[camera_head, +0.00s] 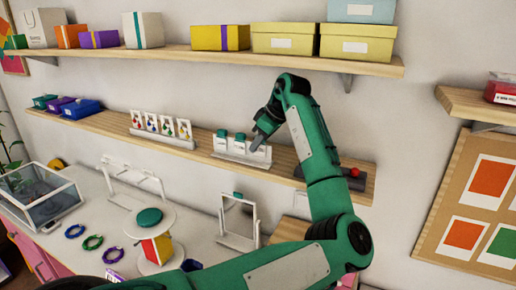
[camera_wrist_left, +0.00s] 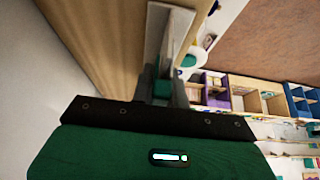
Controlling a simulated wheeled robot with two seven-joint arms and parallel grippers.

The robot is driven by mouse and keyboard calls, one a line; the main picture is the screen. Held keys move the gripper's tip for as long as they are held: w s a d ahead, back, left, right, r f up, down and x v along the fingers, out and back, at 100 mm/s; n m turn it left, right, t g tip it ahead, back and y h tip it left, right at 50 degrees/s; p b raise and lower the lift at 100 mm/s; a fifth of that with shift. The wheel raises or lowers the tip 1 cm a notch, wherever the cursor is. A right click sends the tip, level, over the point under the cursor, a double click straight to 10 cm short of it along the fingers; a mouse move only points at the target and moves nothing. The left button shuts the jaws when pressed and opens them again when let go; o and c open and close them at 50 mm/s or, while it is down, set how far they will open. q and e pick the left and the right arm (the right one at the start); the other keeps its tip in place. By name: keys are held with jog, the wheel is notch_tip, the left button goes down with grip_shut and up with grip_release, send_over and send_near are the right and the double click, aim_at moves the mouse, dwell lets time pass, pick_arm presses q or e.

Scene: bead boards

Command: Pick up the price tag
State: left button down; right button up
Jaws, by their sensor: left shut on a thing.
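A white display stand (camera_head: 240,157) on the lower wall shelf holds white price tags with green tops, such as the price tag (camera_head: 221,140) at its left. My left gripper (camera_head: 260,138) is at the right end of this stand, shut on a price tag that its fingers largely hide. In the left wrist view my gripper (camera_wrist_left: 172,92) points along the shelf, with a small green piece (camera_wrist_left: 162,88) between its fingers and the white stand just beyond. Whether the tag still touches the stand I cannot tell. My right gripper is not in view.
Another white stand (camera_head: 161,138) with earring cards is to the left on the lower shelf (camera_head: 110,124). A red knob-like item (camera_head: 354,172) is at the right. The upper shelf (camera_head: 200,52) with boxes overhangs. A mirror (camera_head: 238,220) and round stand (camera_head: 149,222) are below.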

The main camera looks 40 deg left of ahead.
pick_arm(q)
jog(key=w+d+b, duration=0.1)
jog(key=d+b, duration=0.1)
jog(key=d, duration=0.2)
jog(key=w+d+b, duration=0.2)
jog(key=d, duration=0.3)
jog(key=w+d+b, duration=0.1)
jog(key=d+b, duration=0.1)
jog(key=d, duration=0.2)
jog(key=shift+w+d+f, duration=0.2)
jog(key=shift+d, duration=0.2)
jog(key=d+p, duration=0.1)
jog(key=p, duration=0.1)
jog(key=d+r+p, duration=0.1)
jog(key=p, duration=0.1)
jog(key=shift+w, duration=0.35)
jog(key=shift+d+f+p, duration=0.1)
jog(key=shift+d+p, duration=0.1)
jog(key=shift+p, duration=0.5)
jog(key=shift+w+d+f+p, duration=0.1)
jog(key=shift+w+d+p, duration=0.05)
jog(key=shift+d+p, duration=0.35)
jog(key=shift+f, duration=0.1)
